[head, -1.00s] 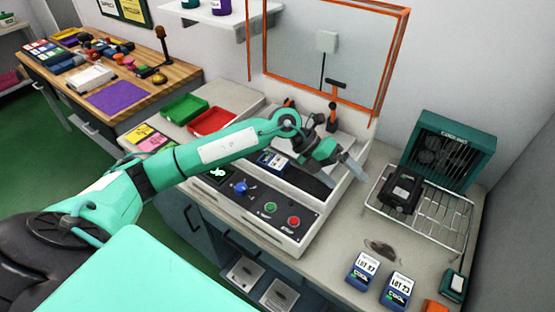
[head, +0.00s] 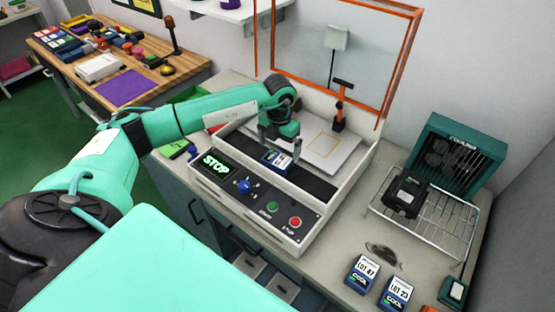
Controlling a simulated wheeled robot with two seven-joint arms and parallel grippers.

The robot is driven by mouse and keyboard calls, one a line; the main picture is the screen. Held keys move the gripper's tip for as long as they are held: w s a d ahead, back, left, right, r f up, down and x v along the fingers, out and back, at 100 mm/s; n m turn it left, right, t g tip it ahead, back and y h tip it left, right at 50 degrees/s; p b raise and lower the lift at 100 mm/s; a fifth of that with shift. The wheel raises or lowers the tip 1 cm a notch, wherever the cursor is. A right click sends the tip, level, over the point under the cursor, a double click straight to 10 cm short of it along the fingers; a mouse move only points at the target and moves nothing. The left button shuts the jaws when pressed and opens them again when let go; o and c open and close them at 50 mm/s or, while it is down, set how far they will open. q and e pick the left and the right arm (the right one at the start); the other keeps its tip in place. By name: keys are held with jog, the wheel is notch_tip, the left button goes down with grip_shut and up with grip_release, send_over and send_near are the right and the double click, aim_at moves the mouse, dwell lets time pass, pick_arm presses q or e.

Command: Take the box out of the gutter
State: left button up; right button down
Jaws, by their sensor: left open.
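A small dark blue box with a white label (head: 276,159) lies in the dark gutter (head: 316,183) of the white machine, behind its control panel. My left gripper (head: 281,150) is open, with its fingers pointing down right over the box, one towards each side of it. I cannot tell whether the fingers touch the box. My right gripper is not in view.
The panel (head: 250,196) has a lit STOP display, a blue knob and green and red buttons. An orange-framed clear guard (head: 345,60) stands raised behind. At right are a wire rack (head: 440,228) with a dark device, and two LOT boxes (head: 362,272).

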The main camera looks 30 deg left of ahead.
aim_at(277, 159)
pick_arm(q)
jog(key=shift+f, duration=0.55)
jog(key=shift+f+p, duration=0.3)
jog(key=shift+p, duration=0.15)
jog(key=f, duration=0.1)
jog(key=f+p, duration=0.1)
jog(key=f, duration=0.1)
jog(key=shift+s+a+f+p, duration=0.1)
jog(key=shift+a+f+p, duration=0.15)
jog(key=shift+p, duration=0.15)
jog(key=shift+f, duration=0.55)
jog(key=c, duration=1)
